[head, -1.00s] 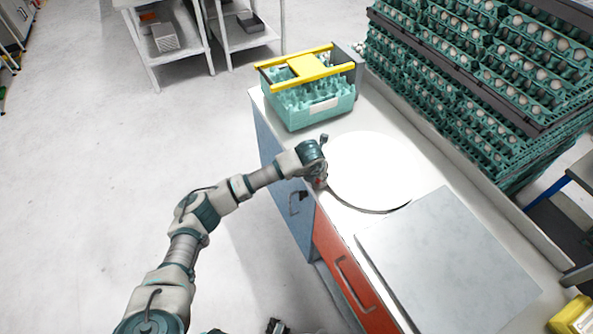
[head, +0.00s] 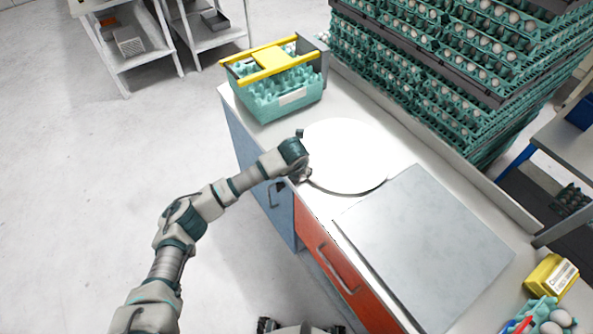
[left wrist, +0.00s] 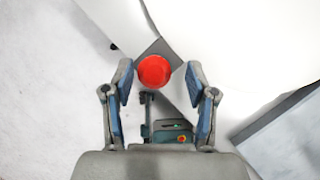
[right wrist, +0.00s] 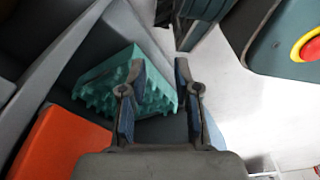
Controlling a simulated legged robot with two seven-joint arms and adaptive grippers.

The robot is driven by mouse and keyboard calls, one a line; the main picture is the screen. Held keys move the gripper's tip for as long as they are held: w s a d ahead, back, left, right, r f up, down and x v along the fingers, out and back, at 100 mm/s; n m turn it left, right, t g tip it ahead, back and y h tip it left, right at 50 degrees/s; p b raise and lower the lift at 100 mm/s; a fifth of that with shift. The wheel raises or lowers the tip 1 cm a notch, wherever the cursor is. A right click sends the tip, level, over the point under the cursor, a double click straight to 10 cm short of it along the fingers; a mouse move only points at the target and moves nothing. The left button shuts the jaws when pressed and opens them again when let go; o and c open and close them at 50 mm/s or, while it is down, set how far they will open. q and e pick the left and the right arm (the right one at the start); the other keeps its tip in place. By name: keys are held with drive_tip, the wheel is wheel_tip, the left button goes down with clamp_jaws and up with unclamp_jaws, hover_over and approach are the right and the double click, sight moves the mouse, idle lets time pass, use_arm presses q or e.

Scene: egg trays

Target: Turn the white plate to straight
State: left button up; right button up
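The white plate (head: 345,150) is a round white disc lying flat on the counter, between the teal egg basket and a grey square panel. My left gripper (head: 303,174) is at the plate's left edge, above the counter's front edge; its fingers are small and partly hidden in the head view. In the left wrist view my left gripper (left wrist: 158,80) is open, with a red round button (left wrist: 154,71) on a dark grey square showing between its fingers. My right gripper (right wrist: 156,75) is open and empty in the right wrist view, and cannot be made out in the head view.
The teal egg basket (head: 280,98) with a yellow handle stands behind the plate. The grey panel (head: 425,240) lies to its right. Stacked egg trays (head: 440,70) rise behind the counter. A yellow box (head: 551,276) is at the right. A teal tray (right wrist: 150,95) lies below my right gripper.

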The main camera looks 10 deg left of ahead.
use_arm(q)
drive_tip(key=shift+d, duration=0.1)
drive_tip(key=shift+r, duration=0.25)
drive_tip(key=v, duration=1.1)
drive_tip(key=shift+s+d+r, duration=0.15)
drive_tip(key=shift+s+d, duration=0.05)
drive_tip(key=shift+a, duration=0.2)
